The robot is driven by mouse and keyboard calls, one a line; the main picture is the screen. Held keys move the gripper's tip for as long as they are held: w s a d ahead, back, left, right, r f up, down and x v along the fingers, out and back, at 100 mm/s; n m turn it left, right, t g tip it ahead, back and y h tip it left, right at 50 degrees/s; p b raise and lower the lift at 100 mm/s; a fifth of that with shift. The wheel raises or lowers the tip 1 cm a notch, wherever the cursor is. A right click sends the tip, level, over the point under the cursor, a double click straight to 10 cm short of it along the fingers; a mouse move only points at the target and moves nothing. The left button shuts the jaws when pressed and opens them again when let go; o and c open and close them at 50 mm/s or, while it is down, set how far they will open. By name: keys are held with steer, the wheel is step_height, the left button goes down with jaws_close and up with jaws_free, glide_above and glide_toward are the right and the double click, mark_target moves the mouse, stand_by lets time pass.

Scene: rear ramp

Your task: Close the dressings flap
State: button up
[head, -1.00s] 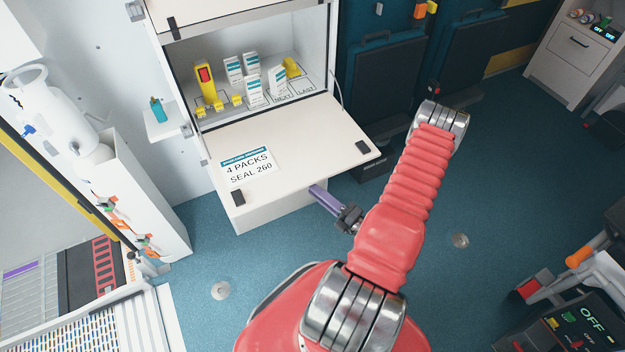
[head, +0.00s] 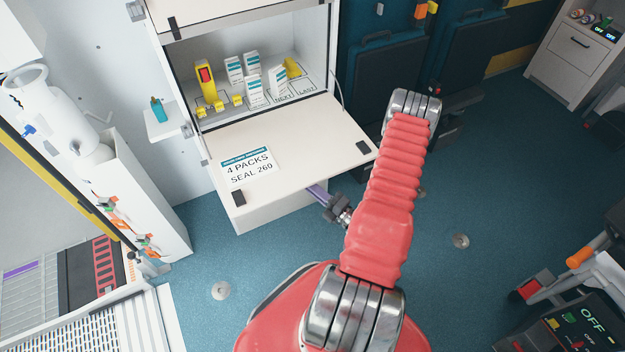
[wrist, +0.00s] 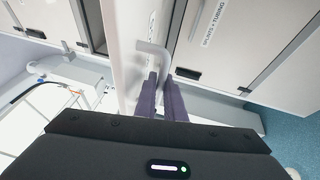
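The dressings flap (head: 310,135) is a white panel that lies open, folded out from the cabinet front in the head view. Its label reads "4 PACKS SEAL 260". My gripper (head: 316,190) is at the flap's front edge, its purple fingers partly hidden beneath it. In the wrist view, my gripper's fingers (wrist: 161,78) lie close together beside a pale panel seen nearly edge-on (wrist: 130,50). A light curved handle (wrist: 153,47) is just beyond the fingertips. I cannot tell whether the fingers touch it or hold anything.
The open compartment holds several white boxes (head: 255,92) and a yellow device with a red part (head: 206,82). A small side shelf (head: 165,126) carries a teal bottle (head: 157,110).

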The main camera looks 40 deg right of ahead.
jaws_close()
steer(key=shift+w, duration=0.1)
